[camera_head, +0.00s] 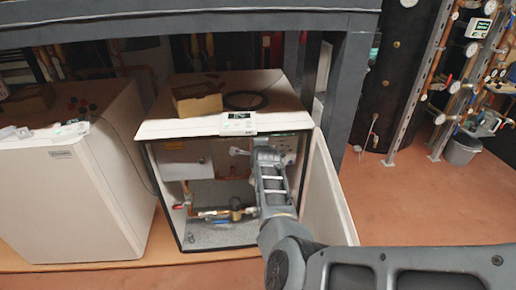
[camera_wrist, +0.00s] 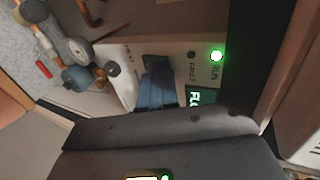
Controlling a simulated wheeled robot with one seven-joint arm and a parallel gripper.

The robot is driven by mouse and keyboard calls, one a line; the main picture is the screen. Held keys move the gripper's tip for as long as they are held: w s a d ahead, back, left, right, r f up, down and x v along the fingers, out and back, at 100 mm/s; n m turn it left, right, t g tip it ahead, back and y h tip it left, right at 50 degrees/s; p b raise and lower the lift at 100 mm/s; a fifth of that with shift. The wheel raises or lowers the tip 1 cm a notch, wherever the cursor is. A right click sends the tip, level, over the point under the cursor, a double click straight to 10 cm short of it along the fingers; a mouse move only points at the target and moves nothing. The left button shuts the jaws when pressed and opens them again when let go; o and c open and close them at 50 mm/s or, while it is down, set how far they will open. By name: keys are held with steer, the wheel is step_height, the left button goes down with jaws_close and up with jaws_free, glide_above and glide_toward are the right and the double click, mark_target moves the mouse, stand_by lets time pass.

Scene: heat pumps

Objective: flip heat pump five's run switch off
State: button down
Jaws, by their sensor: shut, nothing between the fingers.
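The open heat pump (camera_head: 160,205) stands under the dark frame; its number is not readable. Inside at the upper right is its white control panel (camera_head: 289,144), also in the wrist view (camera_wrist: 205,75). There a green lamp (camera_wrist: 216,56) marked RUN is lit, and a dark lamp (camera_wrist: 190,55) sits beside it. My gripper (camera_wrist: 157,84) is shut and empty, its fingertips over the panel beside the lamps. My arm reaches into the cabinet in the head view. I cannot make out the run switch; the fingers cover part of the panel. Contact with the panel cannot be told.
The cabinet door (camera_head: 326,190) stands open close to the right of my arm. Pipes and a gauge (camera_wrist: 76,50) lie inside the cabinet. A cardboard box (camera_head: 197,100) sits on top. Another white unit (camera_head: 75,195) stands at left.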

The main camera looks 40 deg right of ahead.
steer(key=shift+w+d+r, duration=0.15)
steer(key=shift+w, duration=0.05)
steer(key=shift+r+p, duration=0.4)
steer(key=shift+r, duration=0.35)
